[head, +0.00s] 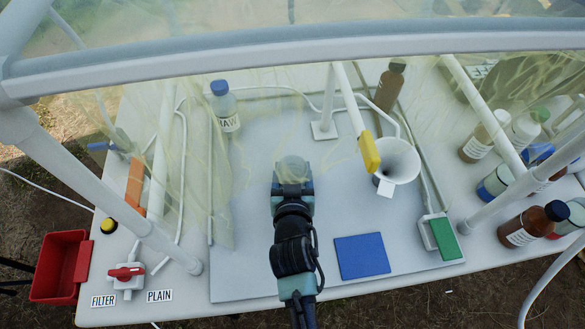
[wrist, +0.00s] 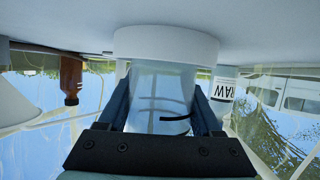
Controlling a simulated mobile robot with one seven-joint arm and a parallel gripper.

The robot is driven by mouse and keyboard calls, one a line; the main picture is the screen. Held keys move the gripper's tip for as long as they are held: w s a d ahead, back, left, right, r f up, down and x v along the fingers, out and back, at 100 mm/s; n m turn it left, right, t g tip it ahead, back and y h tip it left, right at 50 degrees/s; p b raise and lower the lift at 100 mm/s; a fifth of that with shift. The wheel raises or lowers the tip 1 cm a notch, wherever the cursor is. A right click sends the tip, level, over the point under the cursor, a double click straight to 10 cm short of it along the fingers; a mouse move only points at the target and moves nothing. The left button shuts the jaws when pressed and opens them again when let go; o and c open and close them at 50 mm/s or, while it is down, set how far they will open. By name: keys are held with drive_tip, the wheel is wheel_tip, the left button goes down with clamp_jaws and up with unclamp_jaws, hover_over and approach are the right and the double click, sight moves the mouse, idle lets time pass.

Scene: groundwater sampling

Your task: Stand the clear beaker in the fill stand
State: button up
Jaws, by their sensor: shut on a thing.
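The clear beaker (head: 292,168) is between the jaws of my gripper (head: 292,187), over the middle of the grey work mat. In the upside-down wrist view the beaker (wrist: 160,95) shows see-through with a dark curved line across it, a finger on each side. My gripper (wrist: 162,115) is shut on it. A white round collar (wrist: 166,42) is around or against the beaker's lower end, next to the grey surface. It is probably the fill stand; I cannot tell whether the beaker rests in it. My gripper hides this spot in the head view.
A blue-capped RAW bottle (head: 225,108) stands back left. A white post with a yellow tip (head: 370,152) and a white funnel (head: 397,161) are to the right. A blue pad (head: 362,256) lies front right. A rail crosses above.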

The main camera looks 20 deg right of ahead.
drive_tip(key=o, duration=1.5)
drive_tip(key=v, duration=1.3)
drive_tip(key=shift+f+p, duration=0.1)
drive_tip(key=shift+p, duration=0.2)
